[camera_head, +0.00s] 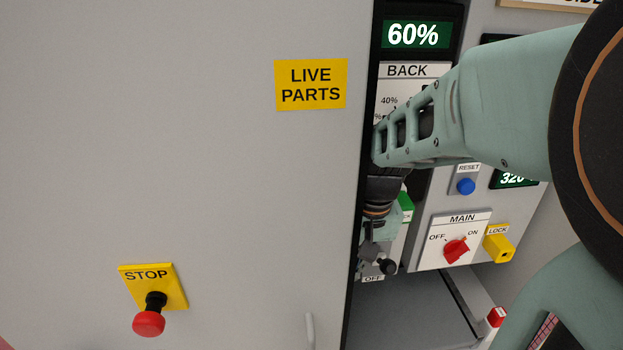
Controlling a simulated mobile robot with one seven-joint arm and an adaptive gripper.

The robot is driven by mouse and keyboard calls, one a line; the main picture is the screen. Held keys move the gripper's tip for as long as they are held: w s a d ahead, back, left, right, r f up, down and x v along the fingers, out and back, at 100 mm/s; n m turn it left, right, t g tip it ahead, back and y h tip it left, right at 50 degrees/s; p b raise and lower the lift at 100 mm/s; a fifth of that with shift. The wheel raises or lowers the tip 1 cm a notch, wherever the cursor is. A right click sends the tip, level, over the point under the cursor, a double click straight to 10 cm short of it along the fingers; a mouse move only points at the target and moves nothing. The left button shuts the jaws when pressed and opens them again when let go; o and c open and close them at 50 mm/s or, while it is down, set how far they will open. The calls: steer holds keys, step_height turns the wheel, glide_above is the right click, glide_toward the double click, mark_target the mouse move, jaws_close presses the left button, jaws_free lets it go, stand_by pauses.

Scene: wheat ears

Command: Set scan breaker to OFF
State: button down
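A small panel with an OFF label (373,279) shows low in the dark recess, right of the large grey door. I take it for the breaker's panel, but its name is hidden behind my arm and I cannot read "scan". My gripper (378,262) points down in front of this panel, just above the OFF label. A dark rounded part shows beside the fingers, and I cannot tell whether it is a lever or a fingertip. The lever's position and any contact are hidden. The finger opening is too small to make out.
The grey door (180,180) fills the left, with a red STOP button (149,322) and a handle (310,330). Right of my gripper are a red MAIN switch (456,250), a yellow LOCK (498,247) and a blue RESET button (466,186). A 60% display (417,35) sits above.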

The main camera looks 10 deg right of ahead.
steer(key=shift+s+f+b, duration=0.3)
steer(key=shift+s+f, duration=0.15)
steer(key=shift+f, duration=0.1)
stand_by(0.4)
